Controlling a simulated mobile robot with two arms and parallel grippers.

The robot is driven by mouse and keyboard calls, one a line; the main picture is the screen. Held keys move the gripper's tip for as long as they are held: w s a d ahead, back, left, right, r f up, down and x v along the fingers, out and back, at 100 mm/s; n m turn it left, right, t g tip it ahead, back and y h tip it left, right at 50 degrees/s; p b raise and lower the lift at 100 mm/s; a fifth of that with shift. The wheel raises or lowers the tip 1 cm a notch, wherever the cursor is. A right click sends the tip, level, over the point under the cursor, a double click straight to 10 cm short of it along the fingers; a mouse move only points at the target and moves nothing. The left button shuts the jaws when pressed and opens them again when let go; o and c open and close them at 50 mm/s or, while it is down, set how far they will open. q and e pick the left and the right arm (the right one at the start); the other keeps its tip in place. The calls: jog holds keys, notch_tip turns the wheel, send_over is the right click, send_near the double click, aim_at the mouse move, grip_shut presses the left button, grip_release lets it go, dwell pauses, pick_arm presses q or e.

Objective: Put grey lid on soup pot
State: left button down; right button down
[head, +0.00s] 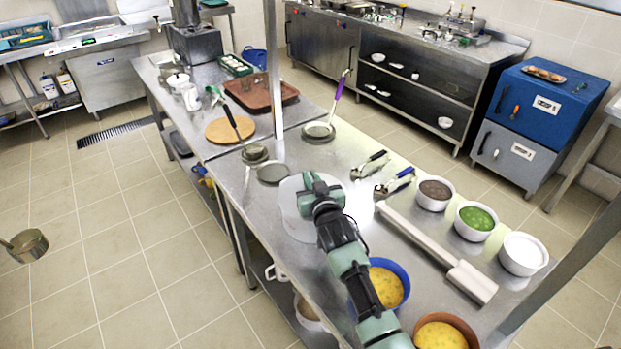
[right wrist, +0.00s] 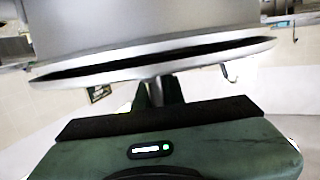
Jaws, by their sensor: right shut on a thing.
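My right gripper (head: 322,190) is over the steel table in the head view, shut on a pale grey round lid (head: 293,222). In the right wrist view the lid's rim (right wrist: 150,62) spans the picture, with a short stem running down between my fingers. A dark gap shows along the rim. I cannot tell whether the lid touches anything beneath it. A blue pot of yellow soup (head: 403,272) stands behind my right arm, partly hidden by it. A brown pot of yellow soup (head: 445,334) is at the bottom edge. My left gripper is out of view.
Bowls of brown (head: 435,193), green (head: 477,220) and white (head: 524,252) food line the table's right side. A long pale bar (head: 440,250) lies beside them. Scoops (head: 370,164) lie farther back. A metal post (head: 272,70) rises from the table. A metal ladle (head: 28,245) shows at far left.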

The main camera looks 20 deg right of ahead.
jog(key=c, duration=1.4)
grip_release()
jog(key=shift+c, duration=0.2)
jog(key=shift+s, duration=0.15)
